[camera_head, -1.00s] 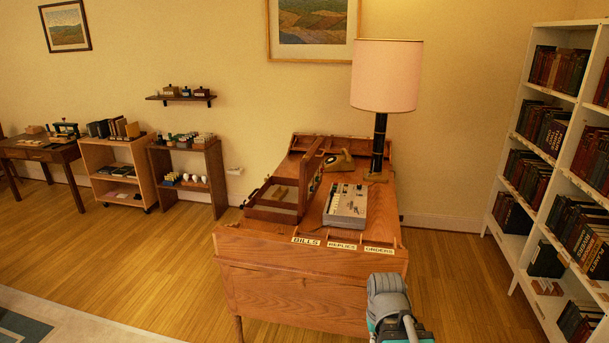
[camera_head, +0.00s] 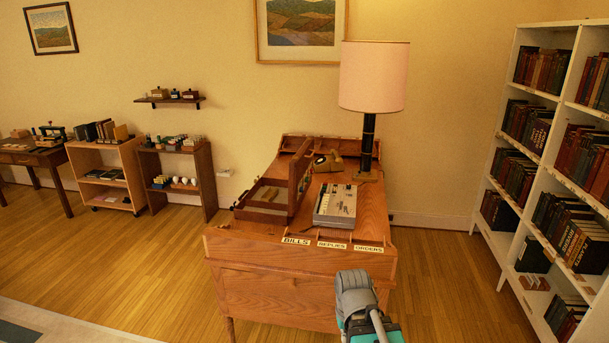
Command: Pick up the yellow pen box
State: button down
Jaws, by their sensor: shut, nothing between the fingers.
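I cannot make out a yellow pen box for certain. An open wooden box (camera_head: 240,212) with a raised lid stands on the left of the wooden desk (camera_head: 270,285); small pale yellowish pieces lie inside, too small to identify. A yellowish upright item (camera_head: 121,132) stands at the right end of the books on the low shelf unit at the left. Part of my arm, grey with a teal cap, shows at the bottom in front of the desk. My gripper's fingers do not show.
A small shelf unit (camera_head: 208,180) and a dark table (camera_head: 50,157) stand left. A white bookcase (camera_head: 507,225) stands right. Open floor (camera_head: 130,270) lies left of the desk.

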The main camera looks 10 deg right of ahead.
aim_at(272, 192)
jog(key=u, duration=0.05)
jog(key=i, duration=1)
jog(key=z, duration=0.05)
